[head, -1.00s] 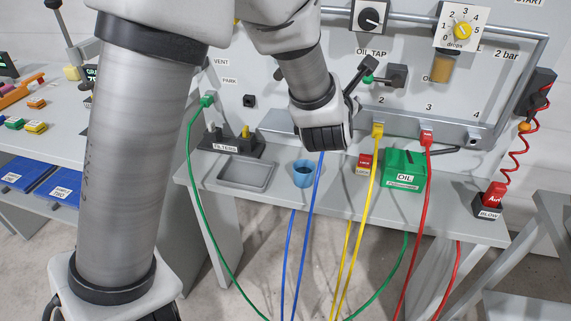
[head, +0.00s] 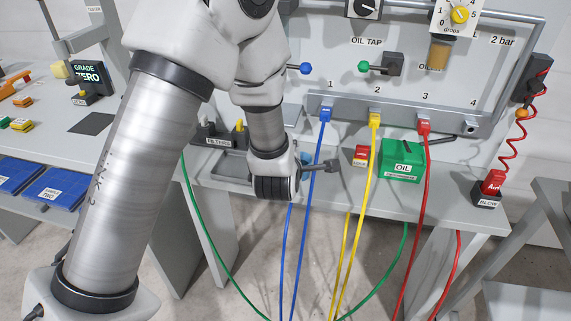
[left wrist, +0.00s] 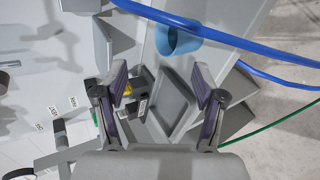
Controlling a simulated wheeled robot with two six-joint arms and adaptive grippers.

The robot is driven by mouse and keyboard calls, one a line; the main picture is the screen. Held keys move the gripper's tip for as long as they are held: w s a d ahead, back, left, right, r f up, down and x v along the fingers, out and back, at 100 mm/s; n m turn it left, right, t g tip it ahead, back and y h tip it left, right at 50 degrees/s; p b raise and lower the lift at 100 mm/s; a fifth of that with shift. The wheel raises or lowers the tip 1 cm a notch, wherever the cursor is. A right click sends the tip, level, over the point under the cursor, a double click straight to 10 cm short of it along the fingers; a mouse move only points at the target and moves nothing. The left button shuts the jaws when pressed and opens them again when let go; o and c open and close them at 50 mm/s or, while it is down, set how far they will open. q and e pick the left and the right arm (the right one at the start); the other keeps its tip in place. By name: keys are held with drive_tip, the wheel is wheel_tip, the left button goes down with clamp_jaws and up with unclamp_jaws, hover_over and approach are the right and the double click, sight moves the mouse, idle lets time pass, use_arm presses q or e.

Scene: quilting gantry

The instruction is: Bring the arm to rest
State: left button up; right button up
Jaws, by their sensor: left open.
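My left arm comes in from the left of the head view and reaches across the front of the panel bench. My left gripper (head: 326,166) is low over the bench, close to the blue cup (head: 306,158), which it partly hides. In the left wrist view the gripper (left wrist: 160,72) has its two fingers spread apart with nothing between them. The grey tray (left wrist: 172,105) lies beyond the fingers, and the blue cup (left wrist: 176,40) shows above them. My right arm is not in view.
The blue hose (head: 318,150) hangs close by the gripper; the yellow hose (head: 368,160) and red hose (head: 425,170) hang farther right.

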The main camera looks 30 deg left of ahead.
use_arm(q)
drive_tip(key=shift+f, duration=0.1)
idle(0.4)
drive_tip(key=s+d+f+m+g+h+p, duration=0.1)
drive_tip(key=s+f+m+g, duration=0.15)
drive_tip(key=s+f, duration=0.55)
drive_tip(key=s+f+m+g, duration=0.1)
drive_tip(key=s+f+g, duration=0.3)
drive_tip(key=f, duration=0.7)
drive_tip(key=s+d+f+m+g+h, duration=0.1)
drive_tip(key=s+f+m, duration=0.3)
drive_tip(key=s+m, duration=0.5)
drive_tip(key=s+d+f+m+g+h, duration=0.2)
drive_tip(key=s+d+f+m+g, duration=0.1)
drive_tip(key=s+m, duration=0.6)
drive_tip(key=shift+s+d+f+m+p, duration=0.15)
drive_tip(key=shift+d+f+m+p, duration=0.35)
drive_tip(key=shift+m, duration=0.75)
drive_tip(key=shift+d+f, duration=0.15)
